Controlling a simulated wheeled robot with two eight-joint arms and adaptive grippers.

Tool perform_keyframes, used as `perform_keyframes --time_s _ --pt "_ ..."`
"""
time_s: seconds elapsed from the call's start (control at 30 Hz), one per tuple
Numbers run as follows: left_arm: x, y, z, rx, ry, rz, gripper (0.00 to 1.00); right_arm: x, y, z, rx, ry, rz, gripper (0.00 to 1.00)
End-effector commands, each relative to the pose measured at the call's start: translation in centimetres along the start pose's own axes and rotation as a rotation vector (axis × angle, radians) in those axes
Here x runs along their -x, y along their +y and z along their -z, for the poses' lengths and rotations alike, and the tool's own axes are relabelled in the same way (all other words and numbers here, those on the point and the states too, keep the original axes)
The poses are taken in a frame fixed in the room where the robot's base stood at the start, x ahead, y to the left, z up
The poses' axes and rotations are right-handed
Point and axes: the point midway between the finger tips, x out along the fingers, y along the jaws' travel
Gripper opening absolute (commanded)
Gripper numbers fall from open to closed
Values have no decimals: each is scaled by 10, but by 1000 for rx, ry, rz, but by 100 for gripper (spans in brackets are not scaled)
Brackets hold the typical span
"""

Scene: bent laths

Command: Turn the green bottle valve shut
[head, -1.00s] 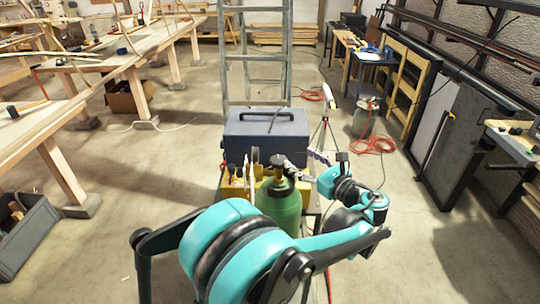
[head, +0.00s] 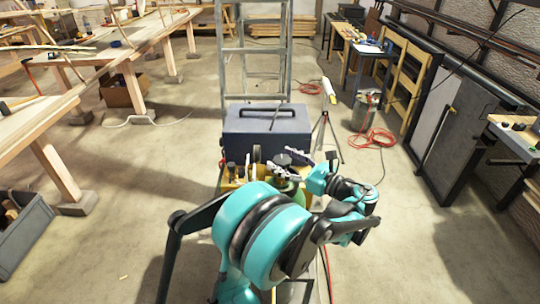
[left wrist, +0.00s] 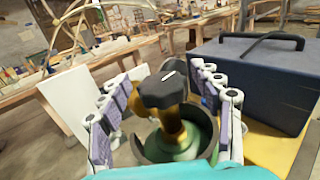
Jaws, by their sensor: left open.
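The green bottle (head: 298,194) stands in front of the grey-blue box, mostly hidden behind my teal arm in the head view. Its black valve knob (head: 283,159) shows above it. In the left wrist view the black knob (left wrist: 163,88) sits on a brass stem (left wrist: 172,125), over the green bottle top (left wrist: 183,152). My left gripper (head: 304,164) is open at the valve, reaching in from the right. In the left wrist view its two purple-padded fingers (left wrist: 163,112) stand either side of the knob, with gaps on both sides. My right gripper is out of view.
A grey-blue box (head: 268,120) with a handle stands just behind the bottle, and also fills the right of the left wrist view (left wrist: 262,80). A yellow part (head: 231,184) lies beside the bottle. A ladder (head: 253,60) stands behind.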

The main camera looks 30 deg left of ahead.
Motion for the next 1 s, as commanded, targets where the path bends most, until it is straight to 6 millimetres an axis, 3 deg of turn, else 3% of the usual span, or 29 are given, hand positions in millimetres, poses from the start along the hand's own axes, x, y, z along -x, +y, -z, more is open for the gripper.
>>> perform_keyframes --time_s 0.23,0.6,0.67,0.8,1.0 --pt "-36 0 1 0 0 0 64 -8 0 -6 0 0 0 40" --pt "-44 0 0 1 0 2 64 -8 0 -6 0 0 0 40" --pt "-44 0 0 1 0 2 51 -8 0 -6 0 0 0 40" --pt "-44 0 0 1 1 2 14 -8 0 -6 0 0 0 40" --pt "-44 0 0 1 1 2 9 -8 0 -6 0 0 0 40"
